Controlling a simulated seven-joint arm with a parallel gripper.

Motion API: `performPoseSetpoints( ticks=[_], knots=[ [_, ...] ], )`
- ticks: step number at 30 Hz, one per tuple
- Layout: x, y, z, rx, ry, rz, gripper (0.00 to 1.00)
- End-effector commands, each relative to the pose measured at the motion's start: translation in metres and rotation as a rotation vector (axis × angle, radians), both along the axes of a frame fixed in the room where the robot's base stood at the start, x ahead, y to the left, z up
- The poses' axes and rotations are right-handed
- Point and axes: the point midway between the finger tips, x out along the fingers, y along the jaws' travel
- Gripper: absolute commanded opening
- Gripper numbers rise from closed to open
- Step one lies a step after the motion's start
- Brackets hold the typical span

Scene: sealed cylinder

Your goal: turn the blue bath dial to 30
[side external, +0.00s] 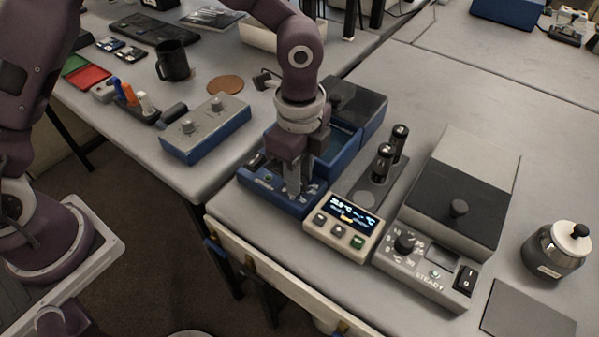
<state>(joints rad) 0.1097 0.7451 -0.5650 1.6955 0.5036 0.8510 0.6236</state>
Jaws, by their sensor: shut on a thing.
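The blue bath (277,203) stands at the left front of the right-hand table, its dark lid (352,103) behind. My gripper (293,190) points down at the bath's front panel, where the dial sits. It is shut on the dial, which the fingers hide, so its pointer and setting cannot be read. Small white markings show on the panel just right of the fingers. A beige display unit (343,228) stands right of the bath with a lit screen; its text is too small to read surely.
A grey device (425,275) with a black knob and dark lid stands to the right. Two black-capped vials (383,163) stand in a grey holder between. A glass jar (556,250) and a dark pad (527,312) are far right. A blue-grey two-knob box (205,130) sits on the left table.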

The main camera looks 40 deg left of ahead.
Motion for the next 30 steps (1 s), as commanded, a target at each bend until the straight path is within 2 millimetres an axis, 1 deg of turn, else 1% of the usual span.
performPoseSetpoints(
  ticks=[6,12,19,30],
  knots=[
    [0.0008,-0.0002,0.001,0.0,-0.003,-0.135,0.0],
    [0.0007,-0.0003,0.0011,-0.001,-0.003,-0.218,0.0],
    [0.0007,-0.0004,0.0011,-0.001,-0.003,-0.259,0.0],
    [0.0008,-0.0004,0.0011,-0.001,-0.003,-0.266,0.0]
  ],
)
